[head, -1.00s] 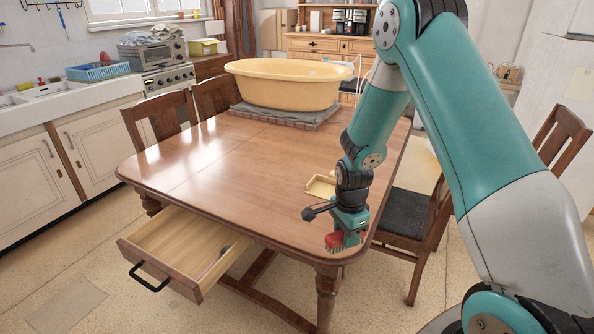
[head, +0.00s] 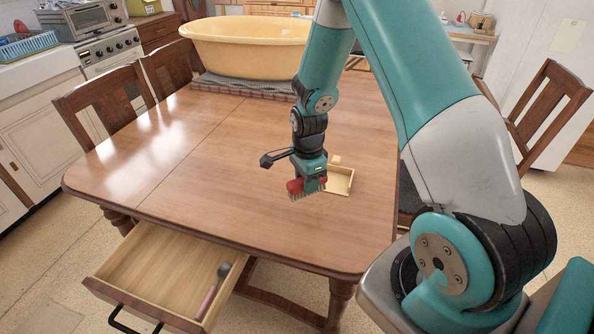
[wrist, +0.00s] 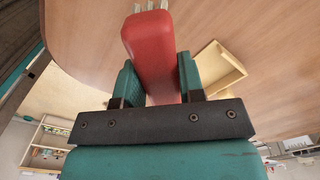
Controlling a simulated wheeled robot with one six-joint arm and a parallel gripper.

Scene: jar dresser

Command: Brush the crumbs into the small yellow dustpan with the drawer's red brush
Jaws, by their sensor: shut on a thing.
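My gripper (head: 309,181) is shut on the red brush (head: 295,187), which hangs with its pale bristles down over the table, just left of the small yellow dustpan (head: 341,181). In the wrist view the red brush (wrist: 148,45) sits between the two teal fingers. The dustpan (wrist: 216,72) shows there to the right of the brush, apart from it. The dustpan lies on the tabletop, partly behind my gripper in the head view. Whether the bristles touch the table I cannot tell. I cannot make out any crumbs.
The wooden table (head: 190,165) is mostly clear. A large yellow tub (head: 245,50) stands on a grey mat at its far end. The drawer (head: 150,282) is open at the front, with a pink-handled, dark-headed utensil (head: 209,296) inside. Chairs stand at both sides.

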